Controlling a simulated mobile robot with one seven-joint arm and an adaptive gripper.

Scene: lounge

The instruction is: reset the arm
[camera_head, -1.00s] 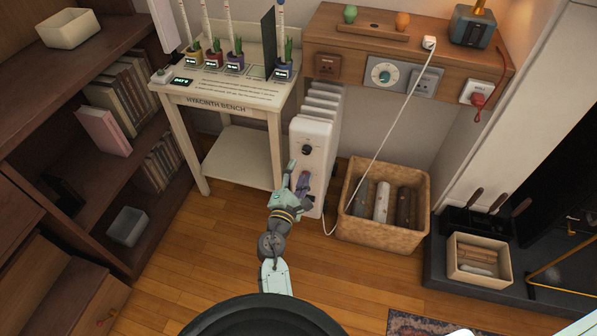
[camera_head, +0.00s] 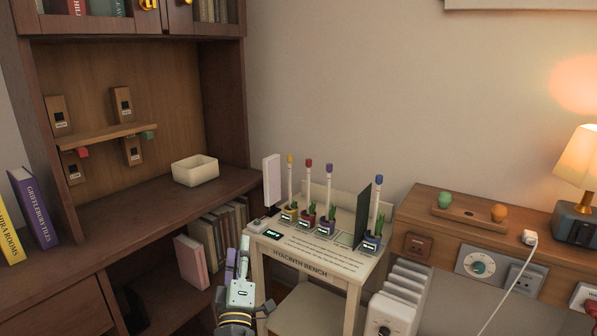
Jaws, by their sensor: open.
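My gripper (camera_head: 243,258) shows at the bottom of the head view, left of the middle, with its fingers pointing up. It is open and I see nothing held in it. It stands in front of the left side of the cream hyacinth bench (camera_head: 318,267) and right of a pink book (camera_head: 191,262) on the shelf. Most of my arm below the wrist is outside the picture.
The bench carries several small potted plants with tall sticks and a dark upright panel (camera_head: 362,215). A white radiator (camera_head: 392,312) stands right of it. A wooden cabinet (camera_head: 470,236) holds sockets and a lamp (camera_head: 580,165). Dark shelving (camera_head: 110,262) with a cream box (camera_head: 195,170) fills the left.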

